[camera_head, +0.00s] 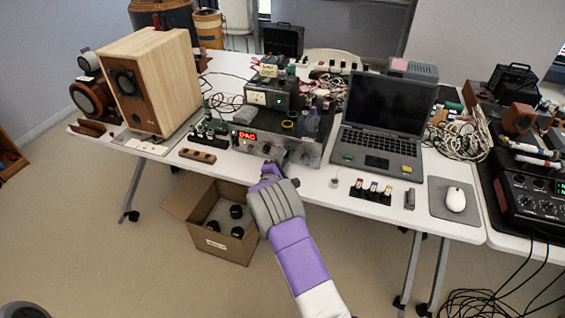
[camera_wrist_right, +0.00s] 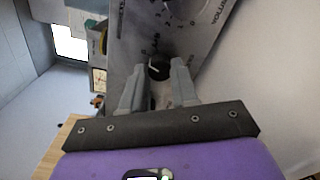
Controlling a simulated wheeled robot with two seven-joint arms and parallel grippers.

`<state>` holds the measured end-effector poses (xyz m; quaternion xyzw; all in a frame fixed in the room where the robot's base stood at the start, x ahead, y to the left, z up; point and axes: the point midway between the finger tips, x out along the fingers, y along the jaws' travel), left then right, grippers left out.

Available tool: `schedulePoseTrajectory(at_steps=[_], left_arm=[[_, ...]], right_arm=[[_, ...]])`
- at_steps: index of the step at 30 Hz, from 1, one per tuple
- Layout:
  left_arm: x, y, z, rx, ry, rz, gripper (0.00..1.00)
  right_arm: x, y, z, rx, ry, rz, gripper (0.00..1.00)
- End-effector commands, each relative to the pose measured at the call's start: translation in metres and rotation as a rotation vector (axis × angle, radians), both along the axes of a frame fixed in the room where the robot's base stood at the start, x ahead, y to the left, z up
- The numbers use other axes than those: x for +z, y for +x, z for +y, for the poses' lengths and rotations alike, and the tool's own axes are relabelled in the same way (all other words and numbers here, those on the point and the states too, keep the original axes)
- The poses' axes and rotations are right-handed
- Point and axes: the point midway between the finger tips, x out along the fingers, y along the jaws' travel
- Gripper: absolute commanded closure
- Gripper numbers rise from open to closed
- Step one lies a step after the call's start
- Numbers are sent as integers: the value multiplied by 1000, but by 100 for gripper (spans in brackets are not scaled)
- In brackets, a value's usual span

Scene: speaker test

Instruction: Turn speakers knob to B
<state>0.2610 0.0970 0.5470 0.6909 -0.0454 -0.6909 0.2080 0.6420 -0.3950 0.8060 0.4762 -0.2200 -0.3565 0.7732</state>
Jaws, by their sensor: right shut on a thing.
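The amplifier (camera_head: 305,154) stands on the white table, with a silver front panel and a red lit display (camera_head: 246,136). My right gripper (camera_head: 272,170) reaches up to the lower part of this panel. In the right wrist view, the black speakers knob (camera_wrist_right: 158,71) with a light pointer line sits between the two grey fingertips of my right gripper (camera_wrist_right: 163,68), which is shut on it. Panel lettering near the knob is too small and angled to read surely, so the setting cannot be told. My left gripper is not in view.
A laptop (camera_head: 385,115) stands right of the amplifier, and a wooden speaker (camera_head: 172,80) stands at the left. A small brown block (camera_head: 197,155) lies in front. An open cardboard box (camera_head: 222,243) is on the floor below. Small colored connectors (camera_head: 373,188) lie near the table's front edge.

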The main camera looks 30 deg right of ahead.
Motion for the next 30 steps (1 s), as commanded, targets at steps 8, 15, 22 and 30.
schedulePoseTrajectory(at_steps=[8, 15, 22, 30], left_arm=[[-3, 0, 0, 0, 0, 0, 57], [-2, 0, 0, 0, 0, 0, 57], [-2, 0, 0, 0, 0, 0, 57], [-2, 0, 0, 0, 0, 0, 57]], right_arm=[[-2, 0, 1, 1, 23, -20, 100], [-2, 0, 1, 1, 23, -20, 100], [-1, 0, 1, 1, 21, -20, 47], [0, 0, 1, 0, 20, -22, 46]])
